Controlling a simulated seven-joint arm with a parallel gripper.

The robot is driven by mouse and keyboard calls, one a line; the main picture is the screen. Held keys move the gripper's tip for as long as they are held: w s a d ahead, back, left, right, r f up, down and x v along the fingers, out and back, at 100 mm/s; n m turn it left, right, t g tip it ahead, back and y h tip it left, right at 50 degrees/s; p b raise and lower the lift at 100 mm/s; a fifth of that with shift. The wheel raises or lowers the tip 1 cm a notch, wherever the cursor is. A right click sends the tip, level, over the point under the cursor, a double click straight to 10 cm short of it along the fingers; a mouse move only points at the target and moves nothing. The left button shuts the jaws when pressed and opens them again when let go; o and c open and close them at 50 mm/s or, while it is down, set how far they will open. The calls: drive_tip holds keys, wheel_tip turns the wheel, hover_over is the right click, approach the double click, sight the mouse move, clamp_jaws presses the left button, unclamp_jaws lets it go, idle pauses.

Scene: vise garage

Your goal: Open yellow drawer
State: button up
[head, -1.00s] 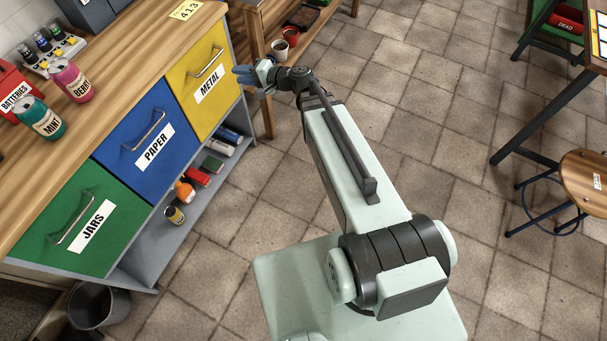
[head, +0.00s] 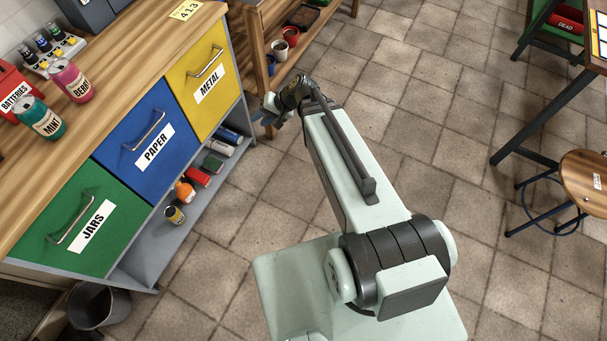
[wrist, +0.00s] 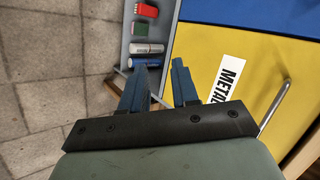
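The yellow drawer (head: 200,82) labelled METAL is shut, at the far end of the cabinet front, with a metal bar handle (head: 206,63). In the wrist view the yellow drawer (wrist: 215,50) is on the right, and its handle (wrist: 274,107) lies to the right of my fingers. My gripper (head: 262,117) is in front of the cabinet, to the right of and below the handle, apart from it. In the wrist view my gripper (wrist: 162,80) shows two blue fingers with a gap between them and nothing held.
The blue PAPER drawer (head: 147,143) and green JARS drawer (head: 84,233) sit beside it, both shut. An open lower shelf (head: 165,235) holds several bottles and cans. A wooden table (head: 258,45) stands beyond the cabinet. The tiled floor (head: 255,200) in front is mostly clear.

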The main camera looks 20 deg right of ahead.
drive_tip(key=s+d+f+n+g+h, duration=0.1)
drive_tip(key=s+d+f+g+h, duration=0.2)
drive_tip(key=s+f, duration=0.4)
drive_tip(key=s+d+f+n+g+h, duration=0.1)
drive_tip(key=s+d+f+g+h, duration=0.2)
drive_tip(key=s+d+f, duration=0.2)
drive_tip(key=shift+s+d+f+n, duration=0.35)
drive_tip(key=shift+s+f, duration=1.2)
drive_tip(key=shift+s, duration=0.75)
